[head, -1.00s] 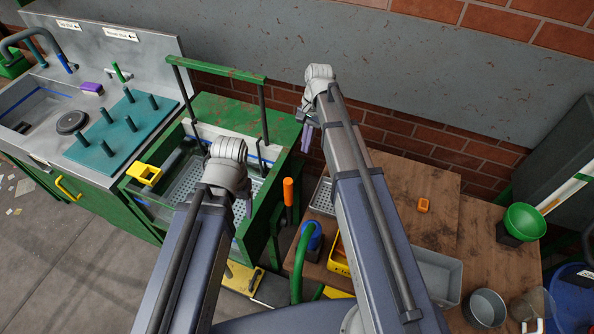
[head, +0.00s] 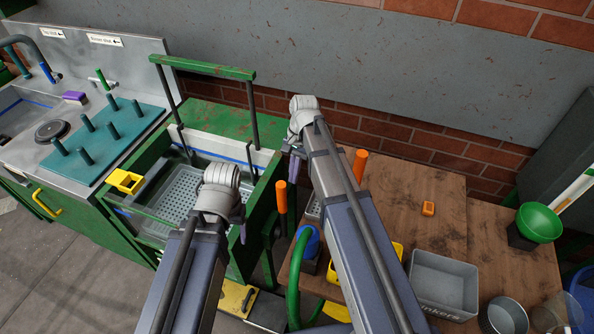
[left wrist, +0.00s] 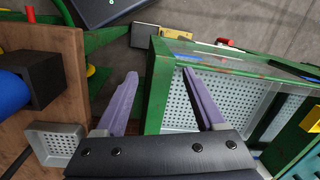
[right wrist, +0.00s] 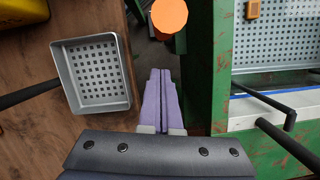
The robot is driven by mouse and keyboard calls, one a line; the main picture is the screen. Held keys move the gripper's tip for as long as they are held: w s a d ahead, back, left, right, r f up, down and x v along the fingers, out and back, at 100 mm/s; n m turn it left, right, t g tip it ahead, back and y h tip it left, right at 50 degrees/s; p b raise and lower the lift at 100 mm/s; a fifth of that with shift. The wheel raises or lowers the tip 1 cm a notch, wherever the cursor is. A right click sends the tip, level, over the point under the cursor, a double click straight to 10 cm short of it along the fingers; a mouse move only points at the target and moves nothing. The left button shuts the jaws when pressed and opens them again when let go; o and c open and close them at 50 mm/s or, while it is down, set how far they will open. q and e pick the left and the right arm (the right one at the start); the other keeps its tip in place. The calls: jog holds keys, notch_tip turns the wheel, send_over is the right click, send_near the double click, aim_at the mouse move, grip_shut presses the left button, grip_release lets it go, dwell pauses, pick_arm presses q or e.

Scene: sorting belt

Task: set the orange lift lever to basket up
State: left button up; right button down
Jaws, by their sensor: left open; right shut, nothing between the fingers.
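The orange lift lever (head: 281,197) stands upright beside the right side of the green wash station (head: 210,117). Its round orange end (right wrist: 169,15) also shows in the right wrist view, beyond my fingertips. My right gripper (head: 292,180) is shut and empty, just above the lever in the head view and apart from the orange end in the wrist view. My left gripper (head: 243,234) is open and empty over the station's right front; its spread purple fingers (left wrist: 165,85) show in the left wrist view. A grey perforated basket (head: 180,208) lies inside the station.
A second orange upright piece (head: 360,162) shows behind my right arm. The wooden table (head: 395,200) on the right carries a grey bin (head: 440,300) and a green bowl (head: 540,222). A small perforated tray (right wrist: 118,80) lies near my right gripper.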

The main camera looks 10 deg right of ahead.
pick_arm(q)
jog(key=shift+s+r, duration=0.1)
jog(key=shift+r, duration=0.15)
pick_arm(e)
jog(key=shift+s+a+r, duration=0.2)
jog(key=shift+s+a, duration=0.85)
jog(key=shift+s, duration=0.05)
